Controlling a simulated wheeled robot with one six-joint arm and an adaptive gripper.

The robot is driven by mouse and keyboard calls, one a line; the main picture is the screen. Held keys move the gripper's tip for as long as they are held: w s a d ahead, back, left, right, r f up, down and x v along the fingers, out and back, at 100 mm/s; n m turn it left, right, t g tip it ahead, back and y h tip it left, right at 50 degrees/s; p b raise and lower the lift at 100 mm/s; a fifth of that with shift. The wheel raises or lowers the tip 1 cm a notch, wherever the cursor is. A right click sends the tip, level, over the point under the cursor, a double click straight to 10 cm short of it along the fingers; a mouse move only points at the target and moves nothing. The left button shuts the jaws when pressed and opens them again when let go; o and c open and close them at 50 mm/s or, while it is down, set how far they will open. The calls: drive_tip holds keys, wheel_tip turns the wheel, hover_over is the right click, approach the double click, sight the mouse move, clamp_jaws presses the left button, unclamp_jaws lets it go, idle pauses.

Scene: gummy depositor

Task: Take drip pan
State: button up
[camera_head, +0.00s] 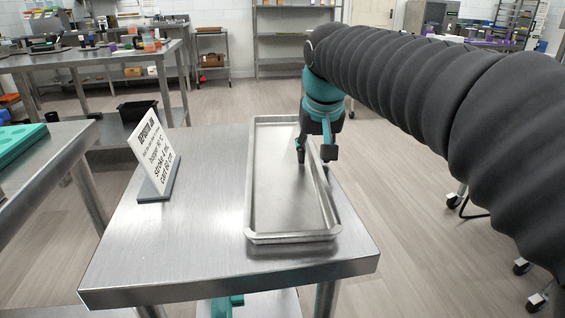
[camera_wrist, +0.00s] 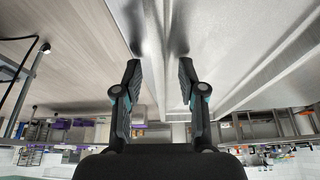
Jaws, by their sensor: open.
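The drip pan (camera_head: 285,205) is a long, shallow metal tray with a raised rim. It lies flat and empty on the steel table (camera_head: 130,245), along the table's right side. My gripper (camera_head: 316,157) is at the pan's right long rim, toward its far half, with fingers pointing down. One finger appears over the pan's inside and the other over the outer side of the rim. In the wrist view my gripper (camera_wrist: 158,75) has its fingers apart with a gap between them. The pan (camera_wrist: 240,45) fills the upper right there. I cannot tell whether the fingers touch the rim.
A white sign (camera_head: 153,150) on a dark base stands on the table left of the pan. Another steel table (camera_head: 45,165) with a teal mould (camera_head: 18,140) is at the left edge. A black bin (camera_head: 138,110) stands behind the sign. The table is bare between sign and pan.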

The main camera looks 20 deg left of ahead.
drive_tip(key=shift+c, duration=0.3)
clamp_jaws()
drive_tip(key=shift+r, duration=0.2)
drive_tip(key=shift+r, duration=0.25)
drive_tip(key=r, duration=0.2)
drive_tip(key=r+p, duration=0.1)
drive_tip(key=r, duration=0.1)
drive_tip(key=shift+w+d, duration=0.1)
drive_tip(key=shift+d, duration=0.15)
drive_tip(key=w+d+r, duration=0.2)
drive_tip(key=d+r, duration=0.4)
drive_tip(key=d, duration=0.4)
drive_tip(key=shift+w+d+p, duration=0.3)
drive_tip(key=shift+w+d, duration=0.05)
drive_tip(key=shift+d, duration=0.05)
drive_tip(key=shift+r, duration=0.1)
